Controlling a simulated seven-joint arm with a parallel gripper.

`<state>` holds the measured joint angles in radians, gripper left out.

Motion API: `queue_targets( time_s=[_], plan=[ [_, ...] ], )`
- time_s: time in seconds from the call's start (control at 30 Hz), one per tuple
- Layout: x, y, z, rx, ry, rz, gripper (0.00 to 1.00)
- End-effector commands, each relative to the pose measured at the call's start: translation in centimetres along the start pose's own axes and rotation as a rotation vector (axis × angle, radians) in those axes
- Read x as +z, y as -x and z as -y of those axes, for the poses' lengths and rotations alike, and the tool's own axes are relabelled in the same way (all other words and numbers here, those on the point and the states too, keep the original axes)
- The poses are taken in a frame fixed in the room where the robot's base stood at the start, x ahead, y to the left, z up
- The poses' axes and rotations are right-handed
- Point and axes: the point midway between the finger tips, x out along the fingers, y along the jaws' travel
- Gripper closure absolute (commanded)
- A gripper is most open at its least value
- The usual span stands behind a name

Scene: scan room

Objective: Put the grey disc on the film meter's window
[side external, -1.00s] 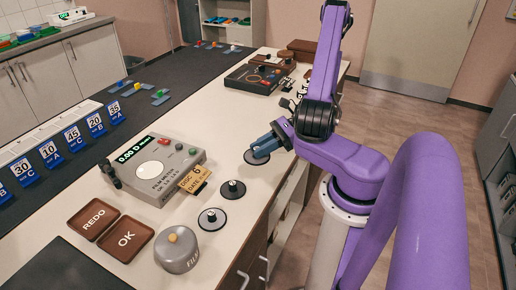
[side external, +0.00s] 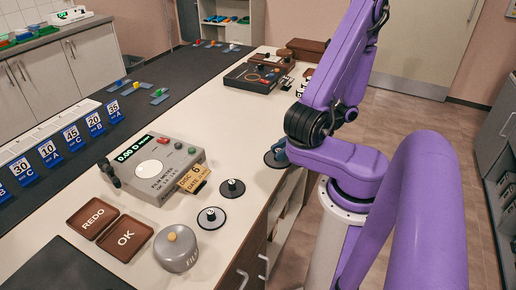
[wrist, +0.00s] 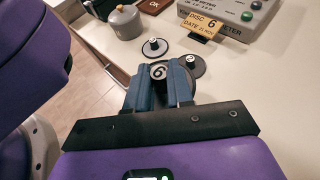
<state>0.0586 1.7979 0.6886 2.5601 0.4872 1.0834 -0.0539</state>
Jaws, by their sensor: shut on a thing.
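The film meter (side external: 178,160) is a grey box at mid-table in the side view, with a round white window (side external: 149,168) on top. Its front edge shows in the wrist view (wrist: 235,14). My gripper (side external: 280,150) is at the table's right edge, right of the meter. Its blue fingers (wrist: 159,84) are shut on the knob (wrist: 158,71) of a grey disc (side external: 271,161). In the side view the disc is partly hidden by my arm. I cannot tell its height above the table.
A dark disc with a knob (side external: 232,188) and a disc with a pale ring (side external: 211,217) lie right of the meter. A yellow card (side external: 193,178) leans at the meter. A grey film pot (side external: 176,249) and brown REDO (side external: 93,216) and OK (side external: 125,238) trays stand in front.

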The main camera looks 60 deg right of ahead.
Motion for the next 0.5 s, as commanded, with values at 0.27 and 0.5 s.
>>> queue_targets(
  time_s=[0.27,0.5],
  plan=[
    [0.2,-0.2,0.2,0.004,0.001,-0.001,1.0],
    [1.8,-3.0,3.8,0.005,0.004,-0.002,1.0]
  ],
)
